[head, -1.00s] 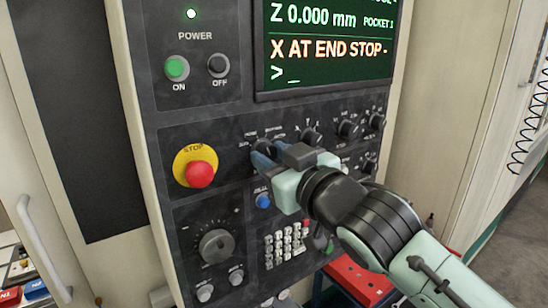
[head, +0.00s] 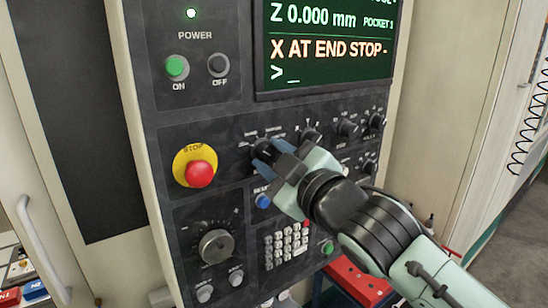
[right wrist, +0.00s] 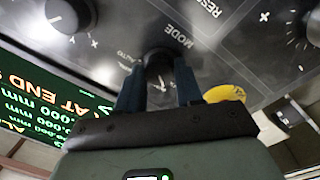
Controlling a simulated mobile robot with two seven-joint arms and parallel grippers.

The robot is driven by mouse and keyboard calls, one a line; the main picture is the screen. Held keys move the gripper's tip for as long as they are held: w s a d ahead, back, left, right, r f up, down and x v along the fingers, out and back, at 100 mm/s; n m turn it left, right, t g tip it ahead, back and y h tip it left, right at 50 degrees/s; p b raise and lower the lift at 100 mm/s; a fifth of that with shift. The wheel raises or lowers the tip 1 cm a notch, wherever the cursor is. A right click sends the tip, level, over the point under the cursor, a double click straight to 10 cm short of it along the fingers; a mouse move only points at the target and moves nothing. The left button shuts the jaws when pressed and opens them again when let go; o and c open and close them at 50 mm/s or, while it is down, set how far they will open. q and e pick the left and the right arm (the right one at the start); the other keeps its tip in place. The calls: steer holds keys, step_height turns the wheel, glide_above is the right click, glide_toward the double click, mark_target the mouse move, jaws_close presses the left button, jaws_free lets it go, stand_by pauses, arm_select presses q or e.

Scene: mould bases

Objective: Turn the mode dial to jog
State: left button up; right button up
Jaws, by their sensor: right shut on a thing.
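The mode dial is a small black knob (right wrist: 157,62) on the dark control panel, beside the printed word MODE in the right wrist view. My right gripper (right wrist: 158,88) has its two blue fingers on either side of the dial and is shut on it. In the head view the right gripper (head: 264,152) reaches the panel from the right, and its fingers hide most of the dial. The printing around the dial is partly covered, so I cannot tell which mode it points to. My left gripper is not in view.
A red stop button (head: 200,173) on a yellow ring sits left of the dial. A blue reset button (head: 263,201) is just below. More black knobs (head: 348,128) lie to the right. The screen (head: 325,45) above reads "X AT END STOP".

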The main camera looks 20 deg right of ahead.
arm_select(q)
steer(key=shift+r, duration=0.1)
arm_select(e)
steer(key=shift+n, duration=0.6)
steer(key=o, duration=1)
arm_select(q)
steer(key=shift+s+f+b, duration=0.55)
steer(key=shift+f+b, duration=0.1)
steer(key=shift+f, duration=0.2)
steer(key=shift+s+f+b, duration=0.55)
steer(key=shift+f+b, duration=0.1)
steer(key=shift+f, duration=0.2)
arm_select(e)
steer(key=shift+v, duration=6.7)
